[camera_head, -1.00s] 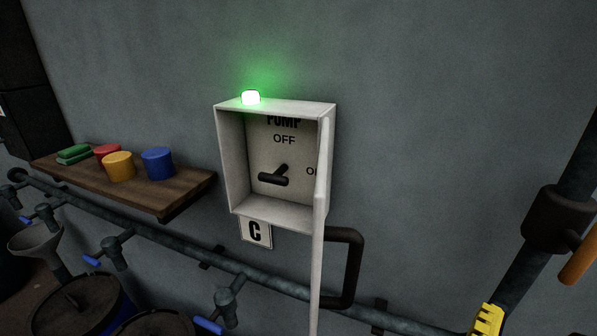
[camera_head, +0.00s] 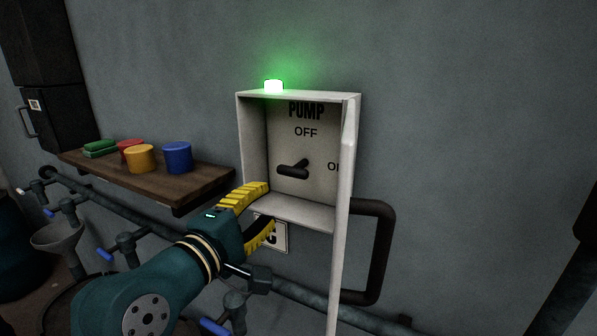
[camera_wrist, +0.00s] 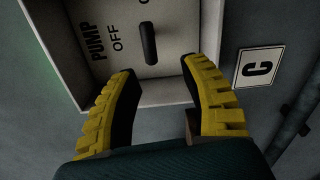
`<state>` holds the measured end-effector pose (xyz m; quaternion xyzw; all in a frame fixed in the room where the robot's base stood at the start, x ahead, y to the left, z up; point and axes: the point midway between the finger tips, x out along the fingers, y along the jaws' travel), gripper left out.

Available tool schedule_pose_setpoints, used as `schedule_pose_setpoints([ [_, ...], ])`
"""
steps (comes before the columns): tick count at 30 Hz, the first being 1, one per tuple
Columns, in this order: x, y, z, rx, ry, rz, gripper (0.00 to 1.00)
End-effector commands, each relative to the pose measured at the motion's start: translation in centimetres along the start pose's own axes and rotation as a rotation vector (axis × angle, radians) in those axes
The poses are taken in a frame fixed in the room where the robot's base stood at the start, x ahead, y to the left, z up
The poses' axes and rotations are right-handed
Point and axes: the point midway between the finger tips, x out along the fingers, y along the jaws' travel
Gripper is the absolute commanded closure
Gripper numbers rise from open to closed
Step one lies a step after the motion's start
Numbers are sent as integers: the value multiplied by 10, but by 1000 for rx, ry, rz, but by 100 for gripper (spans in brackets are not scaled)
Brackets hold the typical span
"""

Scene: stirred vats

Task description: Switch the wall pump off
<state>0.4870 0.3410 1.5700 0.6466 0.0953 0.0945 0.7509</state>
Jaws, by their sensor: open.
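The pump switch box (camera_head: 252,150) is on the wall with its door open to the right. Inside is a panel marked PUMP, OFF at the top and ON, partly hidden, at the right. The black lever (camera_head: 293,169) sits below the OFF mark. The wrist view also shows the lever (camera_wrist: 149,43) and the box's panel. A green lamp (camera_head: 273,86) glows on top of the box. My gripper (camera_head: 270,207) is open and empty at the box's lower left front. In the wrist view, the lever stands beyond and between the fingertips (camera_wrist: 158,72), apart from them.
The open door (camera_head: 343,200) stands out at the box's right, with a black handle (camera_head: 382,250). A shelf (camera_head: 180,188) with coloured lids is at the left. A pipe (camera_head: 310,296) with blue-handled valves runs below. A sign C (camera_wrist: 258,68) hangs under the box.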

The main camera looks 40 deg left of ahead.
Motion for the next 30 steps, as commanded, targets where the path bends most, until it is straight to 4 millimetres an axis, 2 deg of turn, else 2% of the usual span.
schedule_pose_setpoints([
  [1,-7,14,-6,-38,-10,15,55],
  [2,-10,19,-7,-52,-16,21,55],
  [7,8,20,-3,-55,-21,17,55],
  [21,120,22,0,-52,-21,16,55],
  [25,142,21,0,-52,-20,16,55],
  [30,155,20,-1,-49,-18,18,55],
])
